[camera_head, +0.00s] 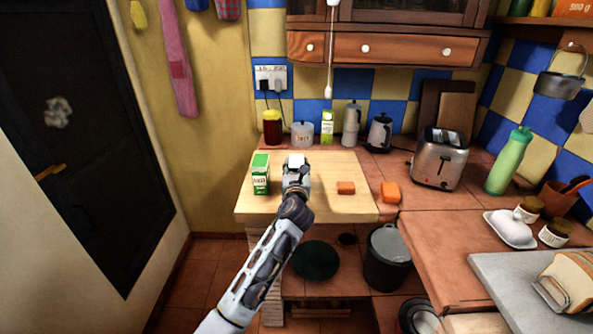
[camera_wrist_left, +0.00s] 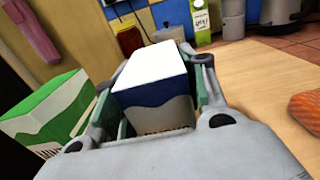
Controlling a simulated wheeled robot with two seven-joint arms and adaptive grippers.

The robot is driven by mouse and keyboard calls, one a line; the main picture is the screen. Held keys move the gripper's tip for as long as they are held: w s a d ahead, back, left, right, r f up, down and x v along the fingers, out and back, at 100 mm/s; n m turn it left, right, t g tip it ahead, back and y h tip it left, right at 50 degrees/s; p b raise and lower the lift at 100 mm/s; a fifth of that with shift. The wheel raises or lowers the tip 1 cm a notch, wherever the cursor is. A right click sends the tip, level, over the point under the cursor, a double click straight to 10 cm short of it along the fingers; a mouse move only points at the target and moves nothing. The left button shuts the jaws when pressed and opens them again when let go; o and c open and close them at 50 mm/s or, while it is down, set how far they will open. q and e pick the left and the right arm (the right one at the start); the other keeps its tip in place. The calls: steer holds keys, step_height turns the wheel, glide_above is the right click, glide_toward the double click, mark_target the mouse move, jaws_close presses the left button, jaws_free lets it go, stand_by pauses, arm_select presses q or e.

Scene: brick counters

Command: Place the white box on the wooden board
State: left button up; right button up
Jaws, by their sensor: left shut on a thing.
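My left gripper (camera_head: 297,172) is over the light wooden board (camera_head: 345,207) on the counter. It is shut on the white box (camera_head: 296,160), which has a white top and a blue band. In the left wrist view the white box (camera_wrist_left: 157,85) sits between the two fingers (camera_wrist_left: 160,95). The box's lower end is hidden by the gripper, so I cannot tell whether it touches the board. My right gripper is not in view.
A green-and-white carton (camera_head: 260,175) stands on the board just left of my gripper. An orange block (camera_head: 345,188) lies to the right, and another (camera_head: 390,193) near the board's right edge. A jar (camera_head: 272,128), a pot (camera_head: 302,135) and a small carton (camera_head: 327,127) stand behind.

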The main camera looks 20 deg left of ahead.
arm_select(q)
steer(key=shift+f, duration=0.1)
stand_by(0.3)
steer(key=o, duration=1)
steer(key=shift+o, duration=0.2)
steer(key=shift+s, duration=0.15)
